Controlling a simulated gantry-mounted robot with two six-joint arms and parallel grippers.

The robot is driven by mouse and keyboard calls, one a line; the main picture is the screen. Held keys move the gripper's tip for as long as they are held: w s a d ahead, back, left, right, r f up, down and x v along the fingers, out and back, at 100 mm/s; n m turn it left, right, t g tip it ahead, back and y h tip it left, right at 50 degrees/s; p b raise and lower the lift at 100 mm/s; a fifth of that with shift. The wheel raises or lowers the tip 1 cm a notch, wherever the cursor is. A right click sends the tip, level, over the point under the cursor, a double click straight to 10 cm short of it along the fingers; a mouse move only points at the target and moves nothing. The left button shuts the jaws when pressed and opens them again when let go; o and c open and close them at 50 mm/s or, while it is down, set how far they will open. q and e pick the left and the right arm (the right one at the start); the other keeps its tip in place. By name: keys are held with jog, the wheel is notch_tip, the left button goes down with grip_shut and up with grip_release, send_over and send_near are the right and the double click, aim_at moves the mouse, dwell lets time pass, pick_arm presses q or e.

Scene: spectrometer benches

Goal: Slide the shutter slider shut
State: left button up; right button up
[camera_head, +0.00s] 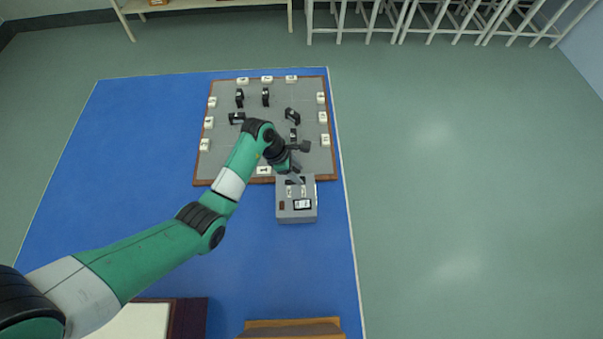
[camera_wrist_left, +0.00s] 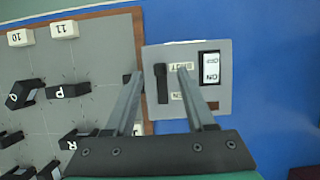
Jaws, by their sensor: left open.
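The grey spectrometer box (camera_head: 297,214) stands on the blue table, beside the front edge of the grey board. In the left wrist view, its top (camera_wrist_left: 222,104) carries a dark shutter slider (camera_wrist_left: 162,84) in a straight track. One small label beside the track seems to read SHUT; the other is hard to read. My left gripper (camera_wrist_left: 158,74) is open, with its fingers on either side of the slider in this view; contact cannot be told. In the head view my left gripper (camera_head: 296,177) is over the box's far end, and the slider is hard to make out.
A white ON/OFF rocker switch (camera_wrist_left: 211,67) sits beside the slider. The grey board (camera_head: 225,155) bears several black pieces and white number blocks around its wooden rim. A wooden item (camera_head: 290,328) lies at the table's near edge. The blue table left of the board is clear.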

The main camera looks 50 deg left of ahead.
pick_arm(q)
jog(key=p+v, duration=0.1)
jog(key=v, duration=0.7)
jog(key=shift+p, duration=0.4)
